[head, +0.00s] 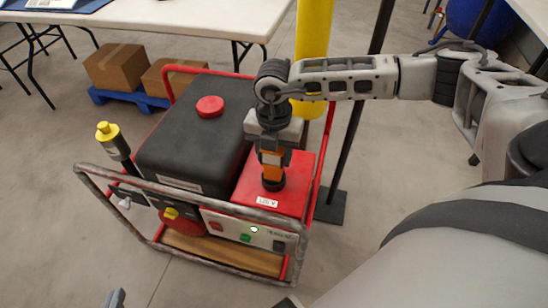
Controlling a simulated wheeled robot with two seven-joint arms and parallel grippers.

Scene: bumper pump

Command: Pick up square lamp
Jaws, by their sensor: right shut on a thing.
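The square lamp (271,173) is a small orange piece with a dark base. It stands upright on, or just over, the red top (297,194) of the pump machine; I cannot tell whether its base touches. My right gripper (271,157) points down from above and is shut on the lamp, hiding its upper part. What looks like a tip of my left gripper (115,298) shows at the bottom edge, away from the lamp; its jaws are mostly out of frame.
The machine has a black tank (193,135) with a red cap (210,106), and a grey tube frame (180,187) in front. A yellow post (313,40) and a black stand (331,207) are close behind and right. A white table (190,18) and boxes (118,66) are at the back left.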

